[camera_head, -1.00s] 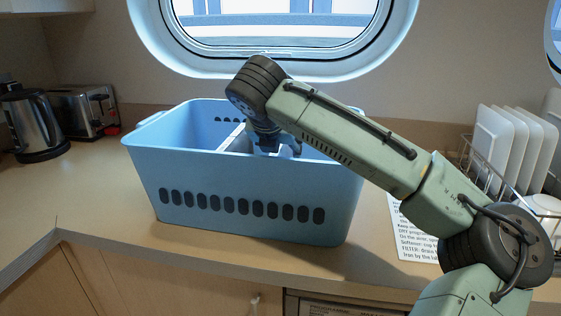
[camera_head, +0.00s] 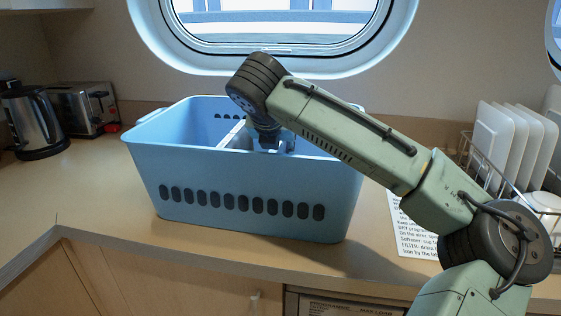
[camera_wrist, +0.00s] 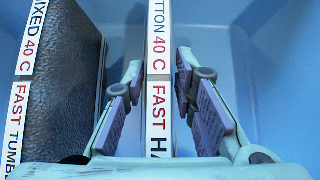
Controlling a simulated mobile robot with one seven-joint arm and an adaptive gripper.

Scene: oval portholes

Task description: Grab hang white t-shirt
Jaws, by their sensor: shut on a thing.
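No white t-shirt can be made out in either view. My gripper (camera_head: 272,146) reaches down into a light blue basket (camera_head: 250,170), its fingers partly hidden by the front wall. In the wrist view, my gripper (camera_wrist: 160,75) is shut on a thin upright panel (camera_wrist: 159,60), with a finger on each side. The panel's white top edge carries the words "TTON 40 C FAST HA", cut off by the frame and my gripper. A second upright dark panel (camera_wrist: 68,95), with a white edge reading "IXED 40 C FAST TUMB", stands apart to the left.
The basket stands on a wooden counter (camera_head: 90,205) below an oval porthole (camera_head: 270,40). A kettle (camera_head: 36,118) and toaster (camera_head: 82,108) are at the left. A printed sheet (camera_head: 408,228) and a rack with white plates (camera_head: 490,140) are at the right.

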